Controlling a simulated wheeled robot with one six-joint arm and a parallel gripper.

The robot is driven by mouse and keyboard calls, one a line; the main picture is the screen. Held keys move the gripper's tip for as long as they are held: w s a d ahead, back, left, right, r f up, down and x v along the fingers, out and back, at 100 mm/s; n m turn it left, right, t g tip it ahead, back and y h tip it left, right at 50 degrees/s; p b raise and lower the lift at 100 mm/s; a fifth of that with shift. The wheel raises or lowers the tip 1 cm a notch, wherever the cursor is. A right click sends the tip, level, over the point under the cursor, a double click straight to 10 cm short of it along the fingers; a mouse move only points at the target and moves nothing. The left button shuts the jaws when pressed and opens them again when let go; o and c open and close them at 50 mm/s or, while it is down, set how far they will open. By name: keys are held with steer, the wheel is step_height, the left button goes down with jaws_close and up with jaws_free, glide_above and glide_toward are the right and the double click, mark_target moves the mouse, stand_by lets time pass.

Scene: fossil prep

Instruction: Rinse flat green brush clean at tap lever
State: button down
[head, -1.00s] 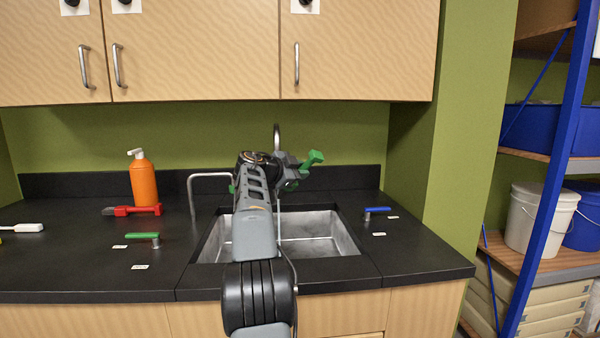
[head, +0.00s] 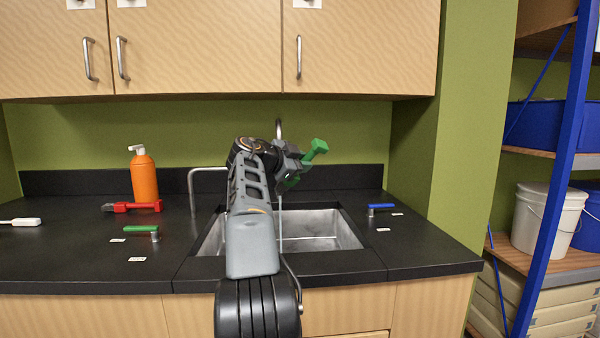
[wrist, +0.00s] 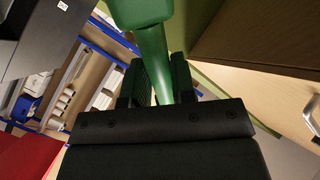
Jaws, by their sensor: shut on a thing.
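The green brush (head: 314,150) is held in my gripper (head: 298,164), above the back of the sink and tilted up to the right. In the wrist view the brush's green handle (wrist: 154,56) passes between the two dark fingers (wrist: 160,85); its bristles are not clear. A green lever (head: 142,228) stands on a short post left of the sink. A blue lever (head: 381,206) stands on another post to its right. A thin pale vertical line, perhaps water, runs into the sink (head: 345,217) below my gripper. The arm hides part of the sink.
A curved spout (head: 205,170) stands left of the sink, and another tap (head: 278,128) rises behind my gripper. An orange bottle (head: 144,178), a red-handled tool (head: 132,207) and a white-handled tool (head: 22,222) are on the left counter. Cupboards (head: 200,45) hang above.

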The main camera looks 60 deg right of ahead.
mark_target(319, 146)
steer(key=s+a+r+b, duration=0.1)
steer(key=s+a+b, duration=0.2)
steer(key=s+a, duration=0.1)
steer(key=shift+a+r, duration=0.3)
steer(key=shift+a, duration=0.2)
